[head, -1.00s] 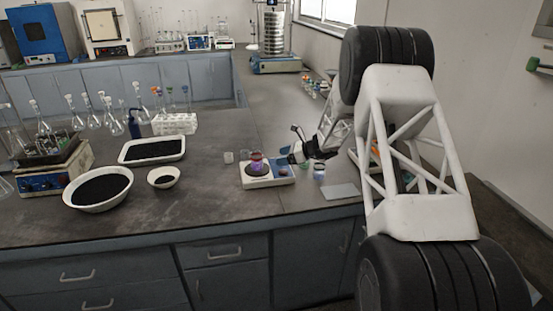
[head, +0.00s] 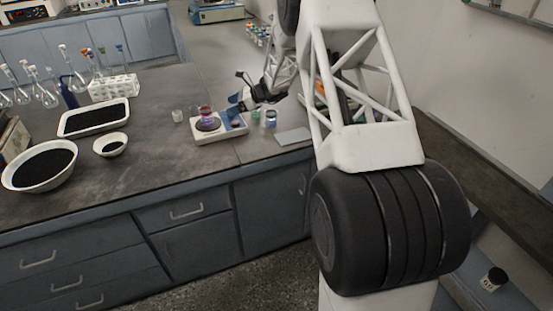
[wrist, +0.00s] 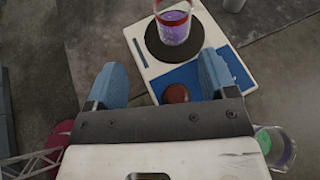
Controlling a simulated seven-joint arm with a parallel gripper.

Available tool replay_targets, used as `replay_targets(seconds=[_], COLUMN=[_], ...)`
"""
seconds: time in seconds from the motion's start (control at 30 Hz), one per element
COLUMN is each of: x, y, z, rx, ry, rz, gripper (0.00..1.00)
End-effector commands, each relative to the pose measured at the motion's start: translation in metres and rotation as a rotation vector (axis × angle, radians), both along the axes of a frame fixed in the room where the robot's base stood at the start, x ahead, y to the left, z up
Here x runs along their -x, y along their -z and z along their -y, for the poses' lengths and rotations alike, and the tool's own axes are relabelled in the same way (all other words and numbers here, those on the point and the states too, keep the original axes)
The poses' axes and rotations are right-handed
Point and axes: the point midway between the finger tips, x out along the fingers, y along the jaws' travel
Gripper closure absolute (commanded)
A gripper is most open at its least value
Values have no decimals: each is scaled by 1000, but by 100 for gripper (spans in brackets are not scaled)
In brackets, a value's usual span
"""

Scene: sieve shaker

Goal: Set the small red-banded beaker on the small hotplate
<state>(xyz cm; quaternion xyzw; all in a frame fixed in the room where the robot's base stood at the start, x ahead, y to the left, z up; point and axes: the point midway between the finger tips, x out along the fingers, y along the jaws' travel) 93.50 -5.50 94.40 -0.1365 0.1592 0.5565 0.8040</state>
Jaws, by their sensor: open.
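The small red-banded beaker (head: 206,112) holds purple liquid and stands upright on the dark round plate of the small white hotplate (head: 222,138). In the wrist view the beaker (wrist: 174,26) is at the top edge, its upper part cut off, and the hotplate (wrist: 143,47) shows its blue panel and a red-brown knob. My gripper (wrist: 160,64) is open, with one blue finger on each side of the hotplate's blue panel. Nothing is between the fingers at their tips, and the beaker is beyond them, apart. In the head view my gripper (head: 236,105) is just right of the beaker.
A green-banded beaker (wrist: 276,148) stands right of my gripper in the wrist view. A small jar (head: 271,118) and a grey flat pad (head: 293,136) lie right of the hotplate. A small cup (head: 177,116) is to its left. The bench front is clear.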

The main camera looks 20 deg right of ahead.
Motion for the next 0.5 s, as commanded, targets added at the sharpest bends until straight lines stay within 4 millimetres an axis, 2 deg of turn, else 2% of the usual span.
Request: replay_targets(seconds=[0.17,0.5], x=[31,117], y=[-33,-100], z=[-15,-47], rx=[83,293], ry=[-78,-283], rz=[51,181], gripper=[22,22])
